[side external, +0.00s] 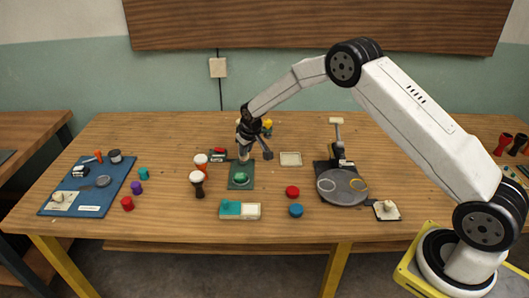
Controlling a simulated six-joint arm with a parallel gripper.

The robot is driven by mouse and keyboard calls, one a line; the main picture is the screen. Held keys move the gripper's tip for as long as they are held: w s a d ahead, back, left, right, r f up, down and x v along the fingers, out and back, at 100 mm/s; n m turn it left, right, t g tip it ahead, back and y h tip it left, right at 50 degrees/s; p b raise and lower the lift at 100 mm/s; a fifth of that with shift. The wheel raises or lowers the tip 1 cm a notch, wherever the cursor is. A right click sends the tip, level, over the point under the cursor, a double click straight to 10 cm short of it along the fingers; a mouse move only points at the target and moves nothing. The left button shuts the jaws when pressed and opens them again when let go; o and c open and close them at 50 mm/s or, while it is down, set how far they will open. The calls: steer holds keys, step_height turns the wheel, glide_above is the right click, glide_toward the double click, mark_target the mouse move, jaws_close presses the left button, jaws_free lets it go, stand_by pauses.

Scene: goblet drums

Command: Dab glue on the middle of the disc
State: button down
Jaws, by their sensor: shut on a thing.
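My gripper (245,146) points down over a dark green mat (235,185) near the middle of the table. It is shut on a small pale thing (244,156), too small here to name for sure; it may be a glue applicator. Just below it, a small round green piece with a pale edge (241,178) sits on the mat; this may be the disc. I cannot tell whether the pale thing touches it. No glue can be made out.
Two goblet drums (198,186) stand left of the mat. A teal and white box (239,210) lies in front. Red (292,191) and blue (296,210) round pieces lie right. A grey turntable (350,195) stands further right, a blue mat (115,185) far left.

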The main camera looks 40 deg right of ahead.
mark_target(246, 159)
steer(key=shift+r, duration=0.45)
steer(key=shift+f, duration=3.05)
steer(key=shift+w+a+f, duration=0.15)
steer(key=shift+w+f, duration=0.05)
steer(key=shift+f, duration=0.3)
steer(key=shift+w+a+f, duration=0.15)
steer(key=shift+f, duration=0.35)
steer(key=shift+w+a, duration=1.05)
steer(key=shift+w, duration=0.05)
steer(key=shift+s+d, duration=1.35)
steer(key=shift+s, duration=0.05)
steer(key=shift+r, duration=4.05)
steer(key=shift+s, duration=0.15)
